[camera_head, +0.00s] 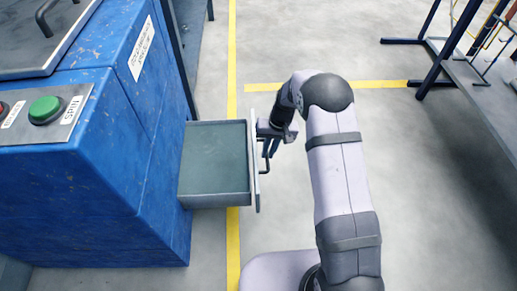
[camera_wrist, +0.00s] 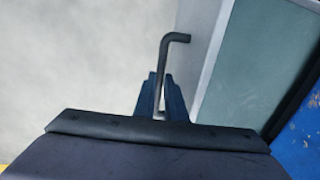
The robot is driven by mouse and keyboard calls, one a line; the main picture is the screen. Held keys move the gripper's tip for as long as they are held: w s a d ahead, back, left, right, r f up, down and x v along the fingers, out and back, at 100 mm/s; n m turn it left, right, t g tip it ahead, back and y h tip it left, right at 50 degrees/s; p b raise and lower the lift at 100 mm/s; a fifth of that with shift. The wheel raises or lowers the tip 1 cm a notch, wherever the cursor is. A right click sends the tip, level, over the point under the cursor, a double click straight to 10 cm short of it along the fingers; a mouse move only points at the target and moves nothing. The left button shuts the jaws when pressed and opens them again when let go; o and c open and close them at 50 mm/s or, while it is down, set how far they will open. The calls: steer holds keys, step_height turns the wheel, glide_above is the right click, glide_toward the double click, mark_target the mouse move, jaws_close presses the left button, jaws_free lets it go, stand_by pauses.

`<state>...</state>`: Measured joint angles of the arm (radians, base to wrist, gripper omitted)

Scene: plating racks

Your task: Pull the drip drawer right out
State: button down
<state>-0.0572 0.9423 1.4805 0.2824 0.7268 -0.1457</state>
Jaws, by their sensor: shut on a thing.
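The grey drip drawer (camera_head: 215,163) stands far out from the right side of the blue machine (camera_head: 95,190). Its tray looks empty, and its rear end is at the machine's side. A dark bar handle (camera_head: 264,160) is on its pale front panel (camera_head: 254,165). In the wrist view the handle (camera_wrist: 175,40) runs between the fingers of my gripper (camera_wrist: 163,90), and the drawer (camera_wrist: 255,65) lies to the right. My gripper (camera_head: 268,145) is shut on the handle; the fingertips are partly hidden in the head view.
Open concrete floor with yellow lines (camera_head: 330,86) lies right of the drawer. A dark-legged rack (camera_head: 440,55) stands at the upper right.

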steer(key=c, duration=1.8)
jaws_free()
steer(key=shift+r, duration=0.15)
steer(key=r+p, duration=0.1)
steer(key=r, duration=0.2)
steer(key=d+r+p, duration=0.1)
steer(key=r+p, duration=0.1)
steer(key=r, duration=0.2)
steer(key=shift+d, duration=0.15)
